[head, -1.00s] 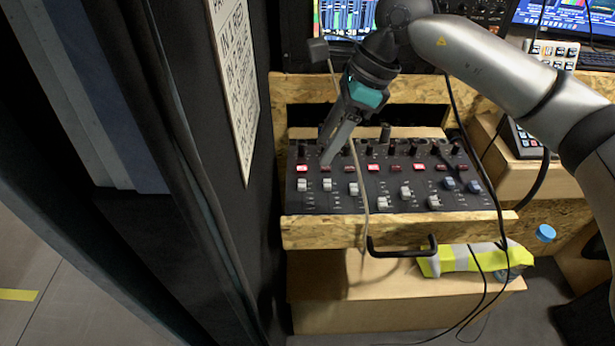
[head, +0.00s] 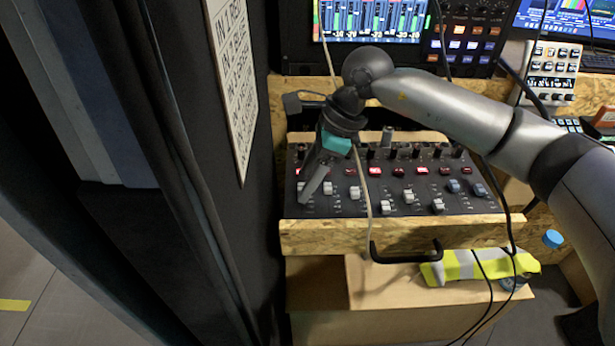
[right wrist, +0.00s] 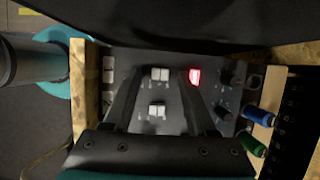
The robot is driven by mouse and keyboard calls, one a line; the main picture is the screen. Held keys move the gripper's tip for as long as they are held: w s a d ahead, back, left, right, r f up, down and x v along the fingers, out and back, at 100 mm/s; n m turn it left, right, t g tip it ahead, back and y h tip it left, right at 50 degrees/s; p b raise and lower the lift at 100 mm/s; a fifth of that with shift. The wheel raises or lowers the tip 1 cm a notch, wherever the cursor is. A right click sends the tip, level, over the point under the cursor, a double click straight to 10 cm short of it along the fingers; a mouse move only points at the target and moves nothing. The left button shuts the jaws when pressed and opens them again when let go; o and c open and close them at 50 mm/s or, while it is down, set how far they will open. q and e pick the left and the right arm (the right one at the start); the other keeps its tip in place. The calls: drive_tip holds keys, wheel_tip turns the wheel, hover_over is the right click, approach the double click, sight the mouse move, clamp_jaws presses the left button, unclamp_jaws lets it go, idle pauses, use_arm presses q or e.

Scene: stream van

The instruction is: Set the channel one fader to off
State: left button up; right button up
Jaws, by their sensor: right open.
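The mixer panel (head: 345,206) lies in a wooden desk, with a row of light fader caps. The channel one fader, leftmost in the row, is mostly hidden by my right gripper (head: 304,198) in the head view, so its setting is unclear. My right gripper points down over the panel's left end, close to the surface. In the right wrist view, the two dark fingers of the right gripper (right wrist: 158,76) are apart. My left gripper is out of view.
Neighbouring fader caps (head: 355,192) stand to the right. A red-lit button (right wrist: 195,76) lies by one finger. A thin cable (head: 364,190) hangs across the panel. A black handle (head: 405,257) sits on the desk front. A dark wall stands close on the left.

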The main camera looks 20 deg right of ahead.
clamp_jaws()
idle(0.3)
idle(1.1)
